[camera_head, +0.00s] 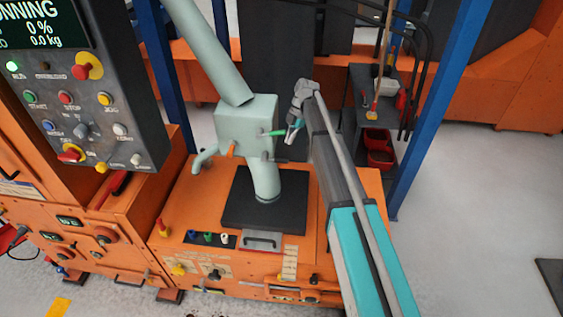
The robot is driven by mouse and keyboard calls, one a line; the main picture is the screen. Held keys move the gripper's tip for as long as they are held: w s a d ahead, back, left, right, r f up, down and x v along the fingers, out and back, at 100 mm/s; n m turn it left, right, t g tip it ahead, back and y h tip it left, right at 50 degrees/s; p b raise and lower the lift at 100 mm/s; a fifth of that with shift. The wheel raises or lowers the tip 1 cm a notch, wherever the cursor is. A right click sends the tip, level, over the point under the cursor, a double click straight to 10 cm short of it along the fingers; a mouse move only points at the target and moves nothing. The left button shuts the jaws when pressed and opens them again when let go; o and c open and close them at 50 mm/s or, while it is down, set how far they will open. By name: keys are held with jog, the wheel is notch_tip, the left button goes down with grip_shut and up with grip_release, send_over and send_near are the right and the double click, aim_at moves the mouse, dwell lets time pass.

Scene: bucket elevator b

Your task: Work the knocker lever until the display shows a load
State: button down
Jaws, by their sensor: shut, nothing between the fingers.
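The display (38,25) at the top left is partly cut off and reads "NNING", "0 %" and "0.0 kg". A pale green chute box (247,118) stands over a dark square plate on the orange machine. A short lever with a green grip (271,133) sticks out from the box's right side. An orange handle (232,149) is on its front. No label shows which is the knocker lever. My gripper (291,134) is shut and empty, just right of the green grip. I cannot tell whether they touch.
A control panel (90,110) with buttons and knobs is at the left. A dark cart (365,95) with red bins (378,150) stands behind my arm.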

jog(key=b+x, duration=0.5)
jog(key=x, duration=0.1)
jog(key=shift+f+b, duration=0.3)
jog(key=shift+b, duration=0.05)
jog(key=shift+s+a, duration=0.1)
dwell(0.4)
notch_tip(320, 180, down, 3)
jog(key=b, duration=0.3)
jog(key=shift+f, duration=0.15)
jog(key=shift+w+d+r+p, duration=0.15)
jog(key=shift+w+d+r, duration=0.05)
jog(key=shift+w+d, duration=0.35)
jog(key=shift+w+d+r+p, duration=0.15)
jog(key=shift+w+d+r, duration=0.1)
jog(key=shift+w+d, duration=0.3)
jog(key=shift+a, duration=0.15)
